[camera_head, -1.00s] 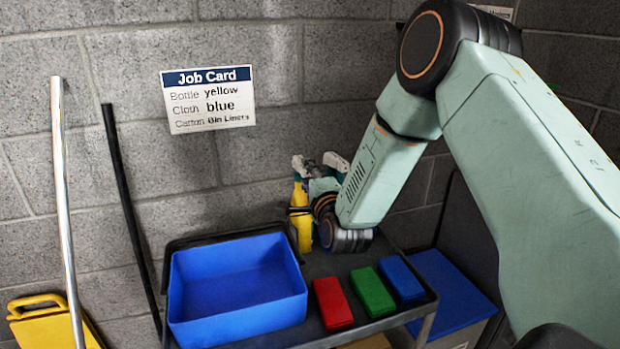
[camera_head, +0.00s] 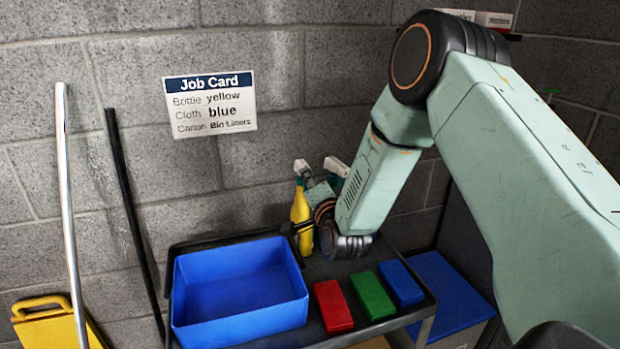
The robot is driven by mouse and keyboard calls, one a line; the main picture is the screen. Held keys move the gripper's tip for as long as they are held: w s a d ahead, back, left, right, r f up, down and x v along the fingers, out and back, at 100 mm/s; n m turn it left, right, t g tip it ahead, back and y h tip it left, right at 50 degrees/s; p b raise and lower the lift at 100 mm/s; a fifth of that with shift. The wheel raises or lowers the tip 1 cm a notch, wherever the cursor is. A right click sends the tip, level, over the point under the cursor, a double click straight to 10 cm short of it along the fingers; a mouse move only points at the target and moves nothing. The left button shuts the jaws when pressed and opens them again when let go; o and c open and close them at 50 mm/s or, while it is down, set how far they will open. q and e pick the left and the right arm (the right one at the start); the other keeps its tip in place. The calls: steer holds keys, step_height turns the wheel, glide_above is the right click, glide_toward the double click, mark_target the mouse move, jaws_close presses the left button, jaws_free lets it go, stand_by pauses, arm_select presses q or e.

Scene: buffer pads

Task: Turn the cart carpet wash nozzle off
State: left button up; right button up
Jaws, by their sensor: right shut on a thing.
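A yellow bottle (camera_head: 300,208) with a white-tipped spray head (camera_head: 302,168) stands at the back of the dark cart (camera_head: 352,268), right of the blue bin. A second white and teal spray head (camera_head: 336,167) shows just to its right; its bottle is mostly hidden by my right arm. My right gripper (camera_head: 303,229) reaches in from the right, its dark fingers closed around the yellow bottle's body. The nozzle's on or off setting is too small to tell. My left gripper is not in view.
The blue bin (camera_head: 240,323) fills the cart's left side. Red (camera_head: 332,306), green (camera_head: 372,295) and blue (camera_head: 401,283) blocks lie in front of the bottles. A Job Card (camera_head: 210,102) hangs on the block wall. Two poles and a yellow folded item stand left.

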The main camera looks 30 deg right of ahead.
steer(key=n+p, duration=0.3)
steer(key=n, duration=0.6)
steer(key=shift+r+p, duration=0.1)
steer(key=shift+p, duration=0.2)
steer(key=shift+n+p, duration=0.95)
steer(key=shift+n, duration=1.45)
steer(key=o, duration=0.6)
steer(key=shift+s, duration=0.1)
